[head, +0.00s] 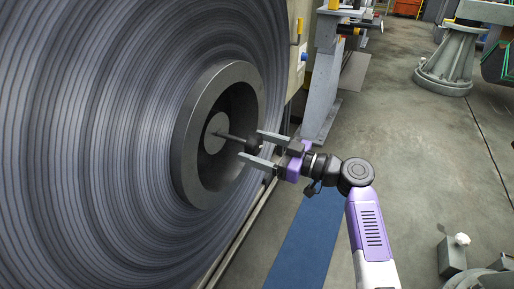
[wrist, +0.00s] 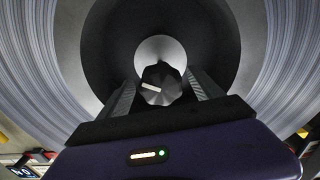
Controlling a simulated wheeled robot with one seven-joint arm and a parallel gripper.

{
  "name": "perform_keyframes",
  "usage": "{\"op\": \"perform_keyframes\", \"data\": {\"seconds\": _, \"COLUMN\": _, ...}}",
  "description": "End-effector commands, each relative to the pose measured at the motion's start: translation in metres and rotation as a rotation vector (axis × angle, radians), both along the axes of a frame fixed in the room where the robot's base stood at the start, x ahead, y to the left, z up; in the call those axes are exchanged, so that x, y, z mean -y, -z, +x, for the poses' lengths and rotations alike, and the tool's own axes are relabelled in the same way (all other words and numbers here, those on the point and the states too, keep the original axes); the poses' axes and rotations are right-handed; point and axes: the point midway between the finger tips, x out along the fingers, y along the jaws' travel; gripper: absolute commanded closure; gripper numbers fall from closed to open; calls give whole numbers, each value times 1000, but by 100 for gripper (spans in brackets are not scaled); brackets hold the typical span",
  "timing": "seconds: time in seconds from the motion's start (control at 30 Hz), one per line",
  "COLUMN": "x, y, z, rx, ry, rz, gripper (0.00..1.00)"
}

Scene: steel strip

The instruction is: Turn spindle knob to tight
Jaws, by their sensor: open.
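The spindle knob (head: 252,146) is a dark, faceted knob on a thin rod that sticks out from the pale round hub (head: 215,132) in the coil's centre. In the wrist view the knob (wrist: 162,84) shows a pale marker line pointing left and slightly up. My gripper (head: 252,148) is open, with one finger on either side of the knob. In the wrist view the fingers (wrist: 160,92) flank it, with the knob apart from both or nearly so; contact cannot be told. Any label for tight is not visible.
The large steel strip coil (head: 90,130) fills the left, with a dark core ring (head: 187,150) around the hub. A grey post (head: 322,85) stands behind my gripper. A blue floor strip (head: 305,240) runs below. Open concrete floor (head: 430,150) lies to the right.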

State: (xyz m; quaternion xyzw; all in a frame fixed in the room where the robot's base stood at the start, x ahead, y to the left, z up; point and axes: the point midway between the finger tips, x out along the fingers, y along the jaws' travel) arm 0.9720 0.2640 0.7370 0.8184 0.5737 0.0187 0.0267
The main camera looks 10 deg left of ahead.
Motion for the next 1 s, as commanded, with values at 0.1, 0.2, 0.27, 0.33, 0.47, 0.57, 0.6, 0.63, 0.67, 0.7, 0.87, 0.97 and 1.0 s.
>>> {"op": "perform_keyframes", "data": {"seconds": 0.1, "x": -2, "y": 0, "z": 1, "rx": 0, "ry": 0, "rz": 0, "gripper": 25}}
{"op": "perform_keyframes", "data": {"seconds": 0.2, "x": -2, "y": 0, "z": 1, "rx": 0, "ry": 0, "rz": 0, "gripper": 25}}
{"op": "perform_keyframes", "data": {"seconds": 0.27, "x": -2, "y": 0, "z": 1, "rx": 0, "ry": 0, "rz": 0, "gripper": 25}}
{"op": "perform_keyframes", "data": {"seconds": 0.33, "x": -2, "y": 0, "z": 1, "rx": 0, "ry": 0, "rz": 0, "gripper": 36}}
{"op": "perform_keyframes", "data": {"seconds": 0.47, "x": -2, "y": 0, "z": 1, "rx": 0, "ry": 0, "rz": 0, "gripper": 62}}
{"op": "perform_keyframes", "data": {"seconds": 0.57, "x": -2, "y": 0, "z": 1, "rx": 0, "ry": 0, "rz": 0, "gripper": 82}}
{"op": "perform_keyframes", "data": {"seconds": 0.6, "x": -2, "y": 0, "z": 1, "rx": 0, "ry": 0, "rz": 0, "gripper": 86}}
{"op": "perform_keyframes", "data": {"seconds": 0.63, "x": -2, "y": 0, "z": 1, "rx": 0, "ry": 0, "rz": 0, "gripper": 86}}
{"op": "perform_keyframes", "data": {"seconds": 0.67, "x": -2, "y": 0, "z": 1, "rx": -1, "ry": 0, "rz": 0, "gripper": 86}}
{"op": "perform_keyframes", "data": {"seconds": 0.7, "x": -2, "y": 0, "z": 1, "rx": -2, "ry": 0, "rz": 1, "gripper": 86}}
{"op": "perform_keyframes", "data": {"seconds": 0.87, "x": -2, "y": 0, "z": 1, "rx": -28, "ry": 0, "rz": 10, "gripper": 86}}
{"op": "perform_keyframes", "data": {"seconds": 0.97, "x": -2, "y": 0, "z": 0, "rx": -64, "ry": 0, "rz": 24, "gripper": 86}}
{"op": "perform_keyframes", "data": {"seconds": 1.0, "x": -2, "y": 0, "z": 0, "rx": -83, "ry": 0, "rz": 31, "gripper": 86}}
